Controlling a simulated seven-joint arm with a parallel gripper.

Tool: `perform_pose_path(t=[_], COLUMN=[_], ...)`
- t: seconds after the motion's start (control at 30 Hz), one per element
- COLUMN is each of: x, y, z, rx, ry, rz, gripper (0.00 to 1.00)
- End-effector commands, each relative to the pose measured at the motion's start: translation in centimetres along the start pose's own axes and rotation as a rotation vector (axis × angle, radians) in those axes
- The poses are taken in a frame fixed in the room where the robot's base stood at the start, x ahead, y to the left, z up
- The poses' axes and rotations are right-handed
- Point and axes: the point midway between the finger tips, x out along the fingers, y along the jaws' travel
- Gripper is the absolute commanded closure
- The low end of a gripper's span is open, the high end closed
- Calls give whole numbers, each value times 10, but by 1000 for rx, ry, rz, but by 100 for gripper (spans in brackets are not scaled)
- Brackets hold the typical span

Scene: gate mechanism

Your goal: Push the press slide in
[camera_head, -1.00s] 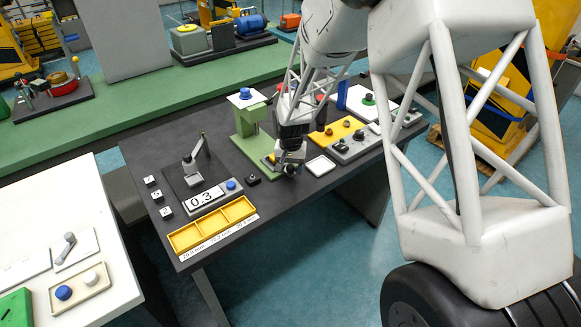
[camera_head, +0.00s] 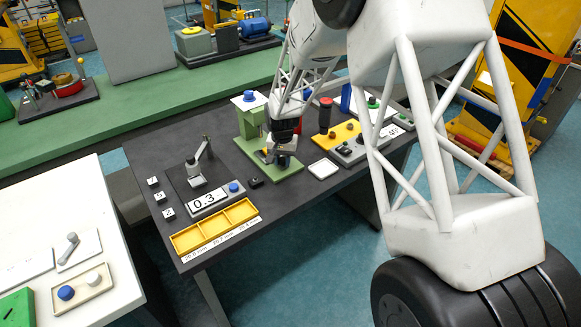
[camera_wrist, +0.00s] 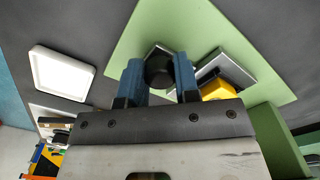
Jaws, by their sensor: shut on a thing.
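The green press (camera_head: 250,122) stands on its light green base plate (camera_head: 290,172) on the dark table, with a blue knob on top. My gripper (camera_head: 276,158) is low at the front of the press. In the wrist view, my gripper (camera_wrist: 158,78) has its blue fingers on both sides of a round black knob (camera_wrist: 159,70) and is shut on it. The knob appears to be the handle of the press slide. A grey slide-like part (camera_wrist: 228,62) and a yellow block (camera_wrist: 218,90) lie right beside the fingers. The fingers and my wrist hide part of the slide.
A white square tray (camera_head: 323,169) lies to the right of the base plate. A yellow panel (camera_head: 340,134) and a red-topped black cylinder (camera_head: 325,116) stand behind it. A display reading 0.3 (camera_head: 205,203) and a yellow three-part tray (camera_head: 214,228) are at the front left.

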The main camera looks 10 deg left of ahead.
Motion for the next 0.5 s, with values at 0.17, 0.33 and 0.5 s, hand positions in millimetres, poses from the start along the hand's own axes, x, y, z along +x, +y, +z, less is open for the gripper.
perform_pose_path(t=[0.17, 0.33, 0.5], x=[0, 0, 0], y=[-15, -16, -16], z=[-16, -17, -17], rx=[0, 1, 1], ry=[1, 1, 1], rz=[0, 0, 0], gripper=[100, 100, 68])
